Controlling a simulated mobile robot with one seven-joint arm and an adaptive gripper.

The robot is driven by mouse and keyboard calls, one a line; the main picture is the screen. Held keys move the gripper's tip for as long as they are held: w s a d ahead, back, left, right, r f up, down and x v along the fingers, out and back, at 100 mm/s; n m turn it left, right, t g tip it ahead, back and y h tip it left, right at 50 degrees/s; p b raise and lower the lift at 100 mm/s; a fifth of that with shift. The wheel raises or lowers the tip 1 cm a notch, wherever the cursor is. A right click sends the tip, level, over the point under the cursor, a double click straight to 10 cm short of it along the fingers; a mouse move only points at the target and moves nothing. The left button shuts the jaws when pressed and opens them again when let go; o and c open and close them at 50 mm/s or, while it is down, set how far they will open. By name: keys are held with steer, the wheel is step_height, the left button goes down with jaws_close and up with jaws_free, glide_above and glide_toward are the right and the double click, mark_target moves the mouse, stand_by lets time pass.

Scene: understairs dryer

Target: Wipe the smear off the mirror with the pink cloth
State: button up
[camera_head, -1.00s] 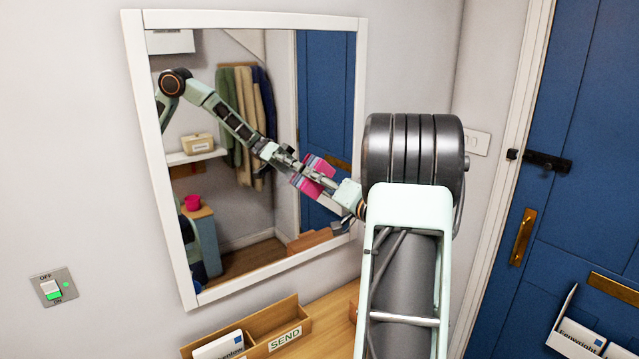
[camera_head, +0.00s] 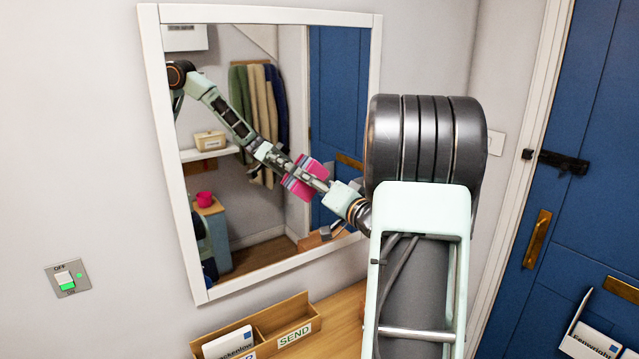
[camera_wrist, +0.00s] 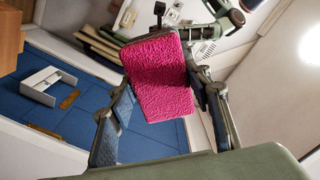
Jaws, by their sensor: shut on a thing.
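The mirror (camera_head: 230,205) hangs on the wall in a white frame. The pink cloth (camera_wrist: 158,72) fills the middle of the wrist view, between the fingers of my gripper (camera_wrist: 162,85), which is shut on it. In the head view the cloth (camera_head: 318,170) is in front of the mirror's right half, close beside its pink reflection. I cannot tell whether cloth and glass touch. My forearm hides the mirror's lower right surroundings. I cannot make out the smear on the glass.
A wooden letter rack (camera_head: 268,335) marked SEND stands on the shelf (camera_head: 340,308) below the mirror. A switch (camera_head: 67,279) is on the wall at left. A blue door (camera_head: 570,120) with a letter holder (camera_head: 592,340) is at right. Coats and a pink mug show reflected.

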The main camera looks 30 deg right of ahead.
mark_target(265, 189)
steer(key=shift+s+a+b, duration=0.2)
steer(key=shift+a+b, duration=1.15)
steer(key=shift+a, duration=4.35)
steer(key=shift+s+d, duration=0.1)
steer(key=shift+s+d, duration=0.1)
steer(key=shift+s, duration=2.85)
steer(key=s, duration=0.3)
steer(key=shift+p, duration=0.35)
